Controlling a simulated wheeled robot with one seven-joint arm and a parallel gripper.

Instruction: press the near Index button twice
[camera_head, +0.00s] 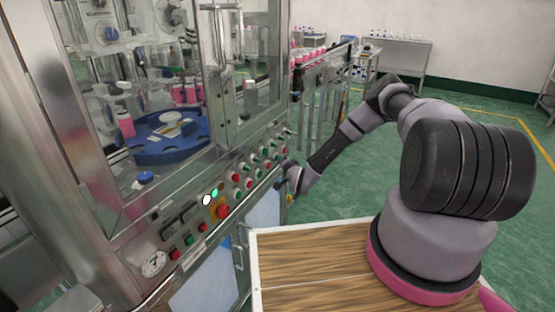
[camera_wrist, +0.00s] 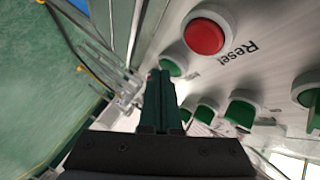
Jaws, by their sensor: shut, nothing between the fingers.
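The machine's control panel (camera_head: 195,215) slopes along the front of the cabinet and carries rows of red, green and black controls. I cannot read an Index label in either view, so I cannot tell which button it names. In the wrist view a red button (camera_wrist: 204,36) is marked Reset, and a green button (camera_wrist: 171,67) sits beside it, partly behind my fingers. My gripper (camera_wrist: 155,76) is shut and empty, its fingertips close to that green button; contact cannot be told. In the head view my gripper is at the panel's far end, with its fingertips hidden.
Several green knobs, one of them here (camera_wrist: 240,112), stand along the panel near my fingers. A metal guard frame (camera_head: 318,90) stands beyond the panel. Green floor (camera_head: 345,190) is clear.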

